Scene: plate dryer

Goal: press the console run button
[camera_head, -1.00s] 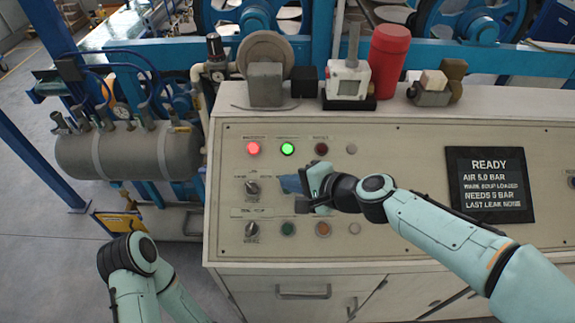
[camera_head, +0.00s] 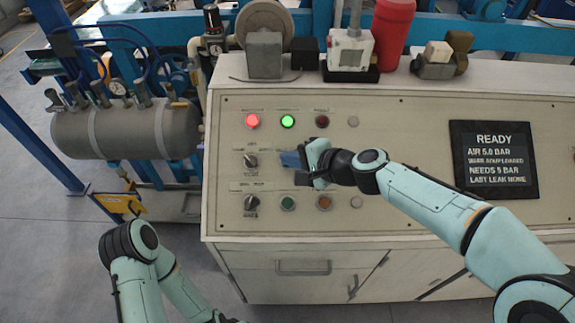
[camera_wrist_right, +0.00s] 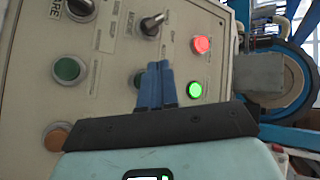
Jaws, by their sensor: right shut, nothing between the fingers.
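The console panel (camera_head: 400,122) faces me. It has a lit red lamp (camera_head: 253,121), a lit green lamp (camera_head: 288,121), a dark red button (camera_head: 321,122), two knobs, a green button (camera_head: 288,203) and an orange button (camera_head: 324,202). Contact cannot be told. My left gripper is not visible.
A READY display (camera_head: 493,160) is at the panel's right. A red cylinder (camera_head: 392,33), a grey block (camera_head: 264,55) and other parts stand on the console top. A grey tank (camera_head: 125,133) is at the left. Drawers lie below the panel.

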